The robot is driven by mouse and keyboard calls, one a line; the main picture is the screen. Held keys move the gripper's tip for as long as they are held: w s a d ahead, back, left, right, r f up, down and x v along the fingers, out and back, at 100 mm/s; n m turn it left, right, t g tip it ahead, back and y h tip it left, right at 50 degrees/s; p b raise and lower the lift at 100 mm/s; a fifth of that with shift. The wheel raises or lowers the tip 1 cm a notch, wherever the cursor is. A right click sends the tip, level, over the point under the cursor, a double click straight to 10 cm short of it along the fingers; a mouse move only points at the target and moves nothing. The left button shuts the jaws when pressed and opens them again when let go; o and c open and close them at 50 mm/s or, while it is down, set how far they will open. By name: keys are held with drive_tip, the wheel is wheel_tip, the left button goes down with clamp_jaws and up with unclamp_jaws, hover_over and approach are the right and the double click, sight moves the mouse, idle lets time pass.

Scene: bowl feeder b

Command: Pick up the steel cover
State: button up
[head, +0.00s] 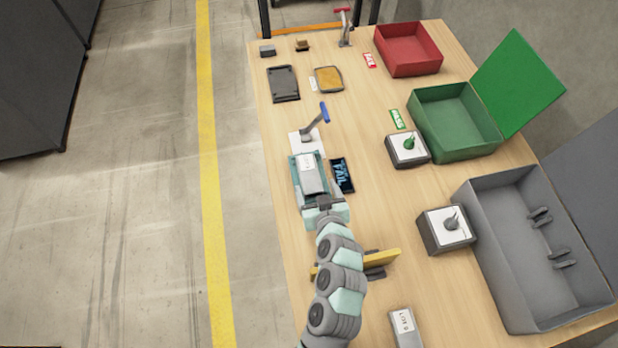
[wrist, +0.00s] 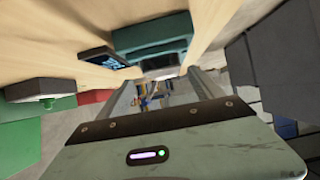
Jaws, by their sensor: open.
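A grey metal piece with a white label, which looks like the steel cover (head: 314,180), lies in a teal fixture (head: 295,172) near the table's left edge. My gripper (head: 323,203) is at the near end of this fixture. In the wrist view, my gripper (wrist: 163,78) has its two fingers apart with nothing clamped between them. A small grey end of the piece (wrist: 160,62) shows just beyond the fingertips, below the teal fixture (wrist: 150,32). Whether the fingers touch it I cannot tell.
A yellow bar (head: 385,259) lies near my arm. Red (head: 408,50), green (head: 455,120) and grey (head: 500,280) bins line the right side.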

sight(309, 173)
drive_tip(key=x, duration=0.2)
drive_tip(key=r+b+x, duration=0.1)
drive_tip(key=x, duration=0.2)
drive_tip(key=b+x, duration=0.1)
drive_tip(key=x, duration=0.1)
drive_tip(key=shift+w+a, duration=0.35)
drive_tip(key=shift+w, duration=0.1)
drive_tip(key=shift+s, duration=0.1)
clamp_jaws()
